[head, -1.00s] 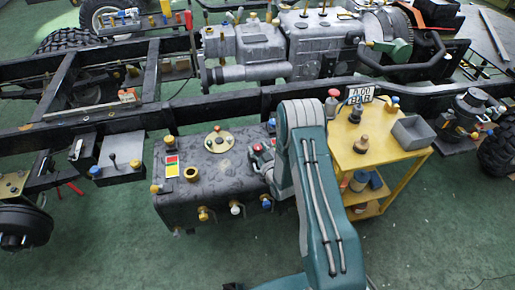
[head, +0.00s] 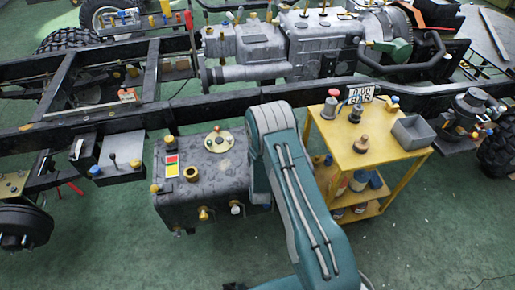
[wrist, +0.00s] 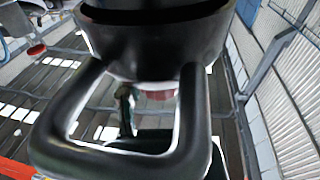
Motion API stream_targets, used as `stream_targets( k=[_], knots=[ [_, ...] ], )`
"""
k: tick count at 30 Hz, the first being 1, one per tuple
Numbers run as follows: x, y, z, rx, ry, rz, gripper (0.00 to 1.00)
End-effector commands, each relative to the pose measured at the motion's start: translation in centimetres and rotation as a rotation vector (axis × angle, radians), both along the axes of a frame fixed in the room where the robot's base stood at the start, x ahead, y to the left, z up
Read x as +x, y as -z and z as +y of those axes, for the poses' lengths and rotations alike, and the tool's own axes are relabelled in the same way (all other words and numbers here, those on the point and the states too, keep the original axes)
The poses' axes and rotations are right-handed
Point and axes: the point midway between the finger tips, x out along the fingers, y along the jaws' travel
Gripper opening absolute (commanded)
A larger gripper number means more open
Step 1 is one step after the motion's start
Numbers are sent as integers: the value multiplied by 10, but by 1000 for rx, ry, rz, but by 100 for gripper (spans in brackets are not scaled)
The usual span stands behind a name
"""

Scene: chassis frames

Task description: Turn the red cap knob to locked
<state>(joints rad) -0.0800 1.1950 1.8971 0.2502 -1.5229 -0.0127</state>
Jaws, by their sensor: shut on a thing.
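The dark spotted tank (head: 200,205) stands at the middle left in the head view. My teal arm covers the tank's right end. In the head view the arm hides both my gripper and the red cap knob. In the wrist view my black gripper (wrist: 125,160) fills the near middle as a closed dark loop below a round black body. A small red part, seemingly the red cap knob (wrist: 157,95), shows through the loop, mostly covered. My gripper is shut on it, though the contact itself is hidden. The knob's angle and any locked mark cannot be made out.
A black chassis rail (head: 190,108) runs behind the tank. Green floor is open in front.

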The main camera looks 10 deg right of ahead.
Motion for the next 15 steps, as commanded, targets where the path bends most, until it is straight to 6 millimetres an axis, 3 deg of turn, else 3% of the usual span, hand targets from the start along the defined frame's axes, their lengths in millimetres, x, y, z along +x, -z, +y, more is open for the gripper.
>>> stream_targets(
  k=[15],
  knots=[
    [2, 0, 4, 4, 482, -2, 0]
  ],
)
